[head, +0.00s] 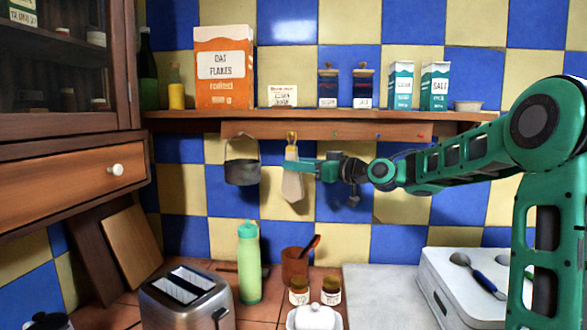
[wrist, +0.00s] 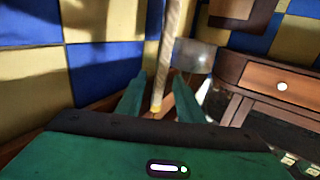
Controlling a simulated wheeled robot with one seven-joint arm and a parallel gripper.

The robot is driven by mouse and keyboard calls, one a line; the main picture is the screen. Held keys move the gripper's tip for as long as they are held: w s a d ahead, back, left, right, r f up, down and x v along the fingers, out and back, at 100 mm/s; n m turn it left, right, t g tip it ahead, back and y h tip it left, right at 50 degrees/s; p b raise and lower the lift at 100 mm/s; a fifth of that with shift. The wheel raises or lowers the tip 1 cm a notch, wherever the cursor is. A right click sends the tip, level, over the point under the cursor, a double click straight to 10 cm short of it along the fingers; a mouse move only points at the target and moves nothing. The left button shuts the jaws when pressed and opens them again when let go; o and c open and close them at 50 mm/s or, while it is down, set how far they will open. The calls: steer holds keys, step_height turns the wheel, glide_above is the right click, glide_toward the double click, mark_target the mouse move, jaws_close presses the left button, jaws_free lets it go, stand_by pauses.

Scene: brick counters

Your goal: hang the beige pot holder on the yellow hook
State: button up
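The beige pot holder (head: 292,187) hangs upright just below the yellow hook (head: 292,136) on the wooden rail. Its top meets the hook, but the loop is too small to make out. My gripper (head: 302,167) is at the pot holder's upper part, coming from the right. The wrist view is upside down and shows the pot holder (wrist: 171,40) edge-on as a thin strip between my two fingers (wrist: 160,85). A gap shows on each side of it, so my gripper is open around it. A yellow bit shows at the strip's lower end there.
A dark pot (head: 242,172) hangs on the rail close to the left; it also shows in the wrist view (wrist: 194,55). The shelf (head: 200,115) above carries boxes and jars. A green bottle (head: 249,265), a toaster (head: 185,298) and a utensil crock (head: 294,268) stand below.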

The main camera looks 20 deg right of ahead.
steer(key=v, duration=1)
steer(key=s+d+f+m+g+h, duration=0.1)
steer(key=s+f+m+g+h, duration=0.2)
steer(key=f, duration=0.6)
steer(key=s+d+f+m+g+h, duration=0.1)
steer(key=s+f+g+h, duration=0.25)
steer(key=s+f, duration=0.45)
steer(key=s+d+f+m+g+h, duration=0.1)
steer(key=s+d+f+m+g, duration=0.1)
steer(key=s, duration=0.8)
steer(key=s+d+f+m+g+h, duration=0.2)
steer(key=s+f, duration=0.4)
steer(key=s, duration=0.5)
steer(key=s+d+f+m+g+h, duration=0.1)
steer(key=s+d+f+m+g, duration=0.2)
steer(key=s, duration=0.8)
steer(key=f+m+g, duration=0.1)
steer(key=m, duration=0.1)
steer(key=shift+m, duration=0.4)
steer(key=shift+d+f, duration=0.15)
steer(key=shift+w+f+h, duration=0.2)
steer(key=shift+w+h, duration=0.05)
steer(key=shift+w, duration=0.3)
